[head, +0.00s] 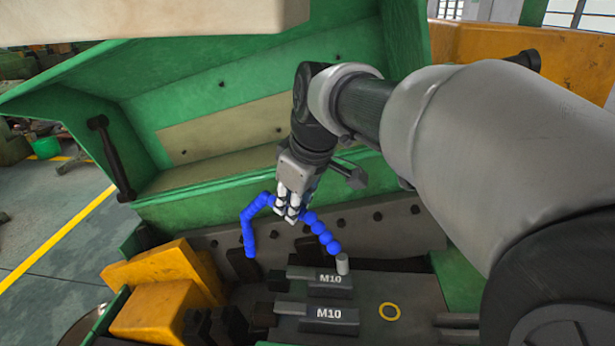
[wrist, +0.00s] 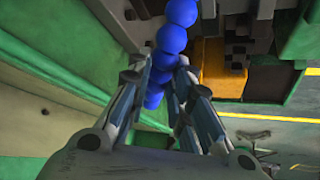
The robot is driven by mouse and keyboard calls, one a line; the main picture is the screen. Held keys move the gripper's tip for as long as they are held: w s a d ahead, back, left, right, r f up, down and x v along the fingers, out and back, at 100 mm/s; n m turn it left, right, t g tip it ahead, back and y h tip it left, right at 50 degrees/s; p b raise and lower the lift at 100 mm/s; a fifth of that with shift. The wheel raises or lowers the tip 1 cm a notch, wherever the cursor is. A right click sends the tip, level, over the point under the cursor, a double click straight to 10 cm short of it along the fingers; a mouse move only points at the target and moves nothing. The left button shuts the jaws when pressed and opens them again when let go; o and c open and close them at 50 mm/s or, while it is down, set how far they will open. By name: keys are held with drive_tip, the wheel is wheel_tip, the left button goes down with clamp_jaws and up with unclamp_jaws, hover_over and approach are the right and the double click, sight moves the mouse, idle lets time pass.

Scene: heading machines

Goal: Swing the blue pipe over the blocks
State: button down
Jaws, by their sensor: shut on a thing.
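The blue pipe (head: 318,227) is a segmented, beaded hose that arches up from a grey cylindrical base (head: 342,264) on the machine bed. My gripper (head: 289,212) is shut on it near the top of the arch. The pipe's free end (head: 250,246) hangs down to the left of my gripper, beside the dark blocks. In the wrist view the blue pipe (wrist: 171,38) runs up from between my fingers (wrist: 158,88). Two dark grey blocks marked M10, an upper one (head: 329,291) and a lower one (head: 328,325), lie on the bed below and right of my gripper.
A yellow ring (head: 389,312) lies on the bed right of the blocks. Yellow-orange blocks (head: 158,268) stand at the left. The raised green cover (head: 230,90) is behind my arm, with a black handle (head: 110,155). A bolted grey wall (head: 375,225) stands behind the bed.

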idle(0.3)
drive_tip(key=c, duration=1.4)
unclamp_jaws()
drive_tip(key=shift+c, duration=0.2)
drive_tip(key=shift+r, duration=0.1)
drive_tip(key=v, duration=1.1)
drive_tip(key=shift+s+r, duration=0.2)
drive_tip(key=shift+r, duration=0.2)
